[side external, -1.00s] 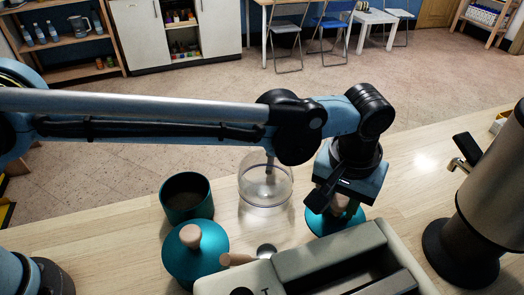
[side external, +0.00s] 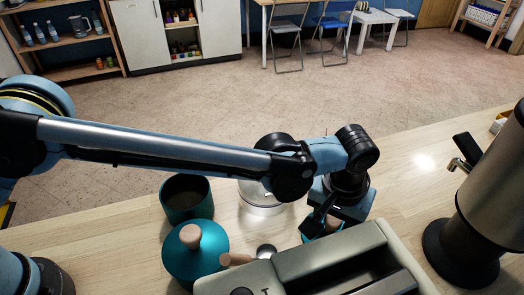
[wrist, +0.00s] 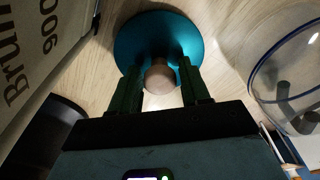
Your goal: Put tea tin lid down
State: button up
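The tea tin lid is a round teal disc with a pale wooden knob. In the wrist view the lid (wrist: 205,45) lies below my gripper (wrist: 158,75), with its knob between the two fingers. My gripper looks shut on the knob, though a thin gap may show at one side. In the side view my gripper (side external: 318,222) is low behind the grey box, and only a bit of the lid (side external: 306,239) shows. I cannot tell whether the lid touches the table. An open teal tin (side external: 187,212) with dark contents stands to the left.
A second teal tin with a wooden-knobbed lid (side external: 196,258) stands in front of the open one. A clear glass vessel (side external: 260,206) is left of my gripper, and also close in the wrist view (wrist: 262,78). The grey box (side external: 300,258) is in front. A metal dispenser (side external: 490,200) stands right.

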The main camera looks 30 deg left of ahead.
aim_at(331, 225)
jog(key=shift+o, duration=0.9)
notch_tip(331, 225, up, 12)
jog(key=s, duration=0.1)
jog(key=w+a+r, duration=0.3)
jog(key=a+r, duration=0.1)
jog(key=a, duration=0.7)
jog(key=s+a+t, duration=0.2)
jog(key=a, duration=0.8)
jog(key=s+a+t, duration=0.2)
jog(key=a, duration=0.8)
jog(key=s+a+f+n+t, duration=0.1)
jog(key=s+a+f, duration=0.3)
jog(key=a, duration=0.5)
jog(key=s, duration=0.2)
jog(key=shift+s+a+f+t, duration=0.2)
jog(key=shift+s+t, duration=0.1)
jog(key=shift+t, duration=0.1)
